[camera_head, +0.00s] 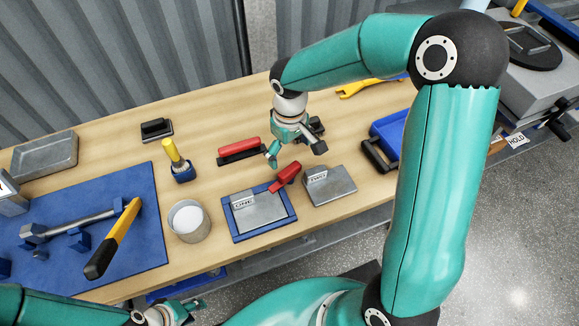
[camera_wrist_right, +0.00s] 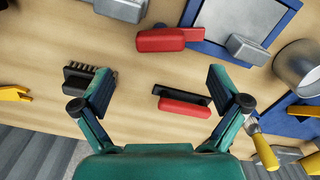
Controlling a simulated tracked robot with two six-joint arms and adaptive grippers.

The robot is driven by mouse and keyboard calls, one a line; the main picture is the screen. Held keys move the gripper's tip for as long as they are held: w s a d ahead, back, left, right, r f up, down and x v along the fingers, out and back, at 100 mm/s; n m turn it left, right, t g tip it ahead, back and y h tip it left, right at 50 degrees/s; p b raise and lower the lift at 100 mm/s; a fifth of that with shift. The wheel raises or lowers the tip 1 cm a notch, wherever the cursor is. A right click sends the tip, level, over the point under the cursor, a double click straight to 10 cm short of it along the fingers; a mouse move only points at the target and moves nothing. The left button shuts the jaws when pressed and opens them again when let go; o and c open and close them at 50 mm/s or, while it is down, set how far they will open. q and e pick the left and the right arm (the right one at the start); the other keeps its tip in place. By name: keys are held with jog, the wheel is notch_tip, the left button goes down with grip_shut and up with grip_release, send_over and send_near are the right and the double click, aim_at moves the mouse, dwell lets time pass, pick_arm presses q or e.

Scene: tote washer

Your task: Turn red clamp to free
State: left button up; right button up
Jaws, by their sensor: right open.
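The red clamp (camera_head: 285,176) is a short red lever at the upper right corner of a blue frame (camera_head: 232,235). It lies slanted, partly over the frame. A grey plate marked ONE (camera_head: 262,212) lies inside the frame. In the right wrist view the red clamp (camera_wrist_right: 160,40) is beyond my fingertips. My right gripper (camera_head: 294,150) is open and empty above the bench, just behind the clamp and apart from it. Its spread fingers also show in the wrist view (camera_wrist_right: 162,82). My left gripper (camera_head: 170,313) is only partly visible at the bottom edge.
A second plate, marked TWO (camera_head: 333,188), lies right of the frame. A red-handled tool (camera_head: 239,147) and a black brush (camera_wrist_right: 80,82) lie near my right gripper. A grey cup (camera_head: 189,221) stands left of the frame; a yellow-handled brush (camera_head: 174,153) stands behind it.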

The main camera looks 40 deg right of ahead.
aim_at(289, 169)
pick_arm(q)
jog(key=shift+r, duration=0.1)
pick_arm(e)
notch_tip(289, 169, down, 8)
jog(key=shift+f, duration=0.1)
